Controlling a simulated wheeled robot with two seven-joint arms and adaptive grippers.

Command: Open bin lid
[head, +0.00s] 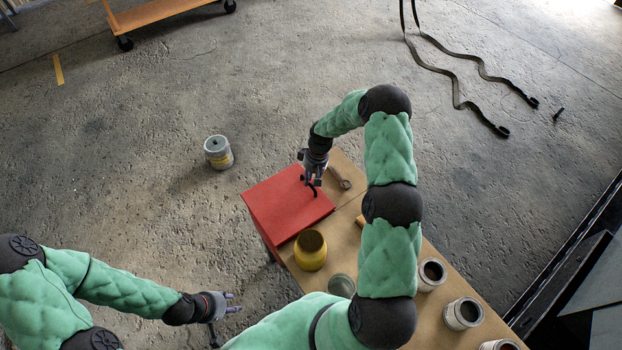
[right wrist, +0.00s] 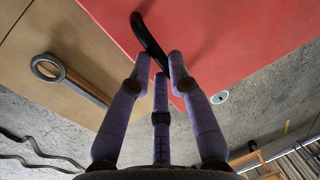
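The red bin (head: 280,205) stands at the far left end of the workbench, its flat red lid down. A black curved handle (head: 314,189) rises from the lid near its right edge; it also shows in the right wrist view (right wrist: 148,38). My right gripper (head: 311,181) is at this handle. In the right wrist view its purple fingers (right wrist: 161,62) are part-way together, with the handle's near end between or just beyond their tips. I cannot tell whether they grip it. My left gripper (head: 232,302) is open and empty, low at the left, away from the bin.
A wrench (head: 341,178) lies on the brown bench top (head: 345,228) just right of the bin. A yellow pot (head: 310,251) stands close in front. Several cans (head: 432,273) stand along the bench. A grey can (head: 218,152) is on the floor to the left.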

